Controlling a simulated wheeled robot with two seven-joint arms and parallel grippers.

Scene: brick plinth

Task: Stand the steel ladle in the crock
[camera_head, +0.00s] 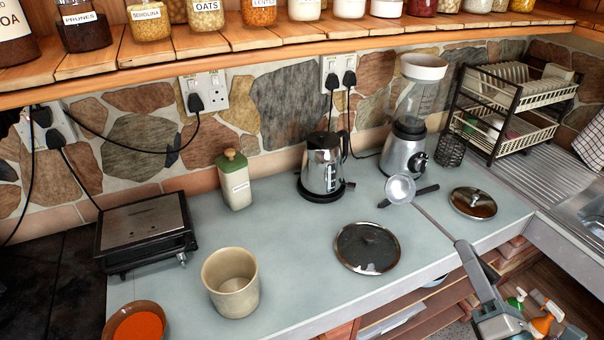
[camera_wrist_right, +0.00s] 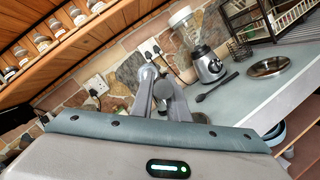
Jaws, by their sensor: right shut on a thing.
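The steel ladle (camera_head: 400,189) is held up over the right part of the counter, its bowl at the upper left and its thin handle sloping down to the right. My right gripper (camera_head: 466,256) is shut on the handle's lower end. In the right wrist view, the ladle's bowl (camera_wrist_right: 149,72) shows just beyond the right gripper's fingers (camera_wrist_right: 160,100). The beige crock (camera_head: 230,287) stands upright and open at the counter's front left, well to the left of the ladle. Its visible inside looks empty; its bottom is hidden. My left gripper is in neither view.
A glass lid (camera_head: 367,248) lies between crock and right gripper. A smaller lid (camera_head: 473,203), black spoon (camera_head: 418,193), blender (camera_head: 405,150), kettle (camera_head: 323,170) and green-topped canister (camera_head: 236,185) are behind. An orange-filled bowl (camera_head: 137,323) and black appliance (camera_head: 145,230) flank the crock's left.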

